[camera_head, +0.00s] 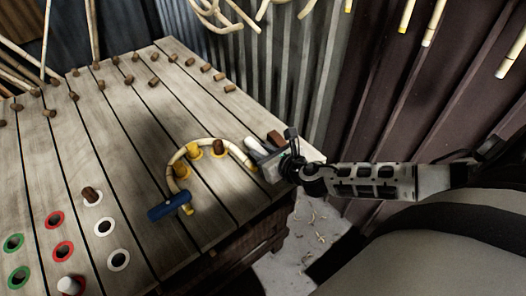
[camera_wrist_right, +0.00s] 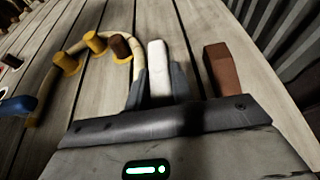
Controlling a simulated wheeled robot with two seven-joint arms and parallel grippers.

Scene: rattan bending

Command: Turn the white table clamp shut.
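The white table clamp (camera_head: 256,146) is at the right end of the bent rattan (camera_head: 205,143), near the table's right corner. In the right wrist view its white handle (camera_wrist_right: 158,72) stands between the two dark fingers of my right gripper (camera_wrist_right: 160,88), which look flush against both its sides. In the head view my right gripper (camera_head: 262,160) comes in from the right and hides part of the clamp. The blue clamp (camera_head: 169,207) lies across the rattan's other end. The rattan curves around yellow-based pegs (camera_head: 194,151). My left gripper is out of view.
A reddish-brown block (camera_wrist_right: 218,70) stands just right of my right gripper. Wooden pegs (camera_head: 153,84) line the far part of the slatted table (camera_head: 120,130). Red, green and white ringed holes (camera_head: 61,250) are at the near left. Corrugated panels rise behind the table.

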